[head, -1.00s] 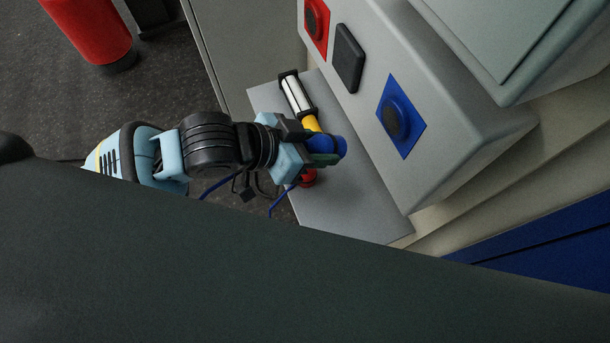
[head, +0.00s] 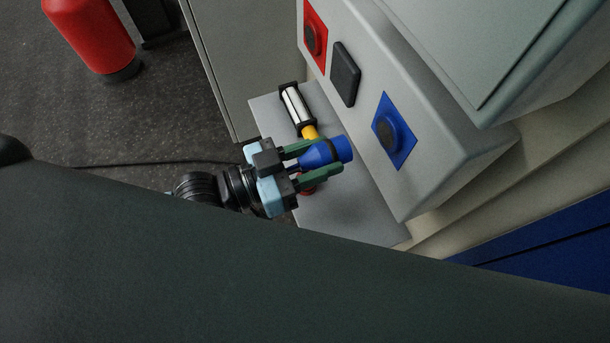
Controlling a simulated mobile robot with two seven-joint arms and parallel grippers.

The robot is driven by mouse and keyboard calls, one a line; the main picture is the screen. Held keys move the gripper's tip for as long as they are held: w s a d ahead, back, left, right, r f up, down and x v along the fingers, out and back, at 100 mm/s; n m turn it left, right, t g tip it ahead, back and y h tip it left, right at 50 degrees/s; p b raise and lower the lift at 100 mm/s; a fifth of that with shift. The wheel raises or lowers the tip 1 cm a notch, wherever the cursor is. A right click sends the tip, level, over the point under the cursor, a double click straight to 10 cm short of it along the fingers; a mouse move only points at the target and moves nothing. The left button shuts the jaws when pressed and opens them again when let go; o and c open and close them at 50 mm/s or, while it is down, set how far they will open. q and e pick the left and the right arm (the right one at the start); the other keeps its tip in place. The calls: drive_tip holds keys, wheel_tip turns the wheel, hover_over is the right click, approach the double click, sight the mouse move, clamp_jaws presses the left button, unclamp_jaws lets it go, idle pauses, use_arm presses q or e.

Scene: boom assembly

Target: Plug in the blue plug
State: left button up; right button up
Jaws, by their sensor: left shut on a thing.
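The blue plug (head: 340,149) is in my left gripper (head: 318,160), which is shut on it. The plug points to the right, toward the sloped grey panel, and is apart from it. The blue socket (head: 394,131), a round dark-centred outlet on a blue square plate, is on the panel to the right of the plug. A clear gap shows between plug and socket. My right gripper is not in the view.
A red socket (head: 315,38) and a black square cover (head: 345,74) are farther up the panel. A yellow, black and white torch-like object (head: 297,108) lies on the grey shelf (head: 355,218). A red part shows below the gripper. A red cylinder (head: 92,36) stands on the floor.

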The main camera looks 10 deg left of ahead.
sight(339, 150)
use_arm(q)
drive_tip(key=shift+x, duration=2.8)
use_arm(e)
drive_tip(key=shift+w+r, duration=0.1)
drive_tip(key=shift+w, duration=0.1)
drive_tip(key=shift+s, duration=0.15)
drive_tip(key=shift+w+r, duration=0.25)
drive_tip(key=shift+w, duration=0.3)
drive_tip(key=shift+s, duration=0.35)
use_arm(q)
drive_tip(key=shift+p, duration=0.35)
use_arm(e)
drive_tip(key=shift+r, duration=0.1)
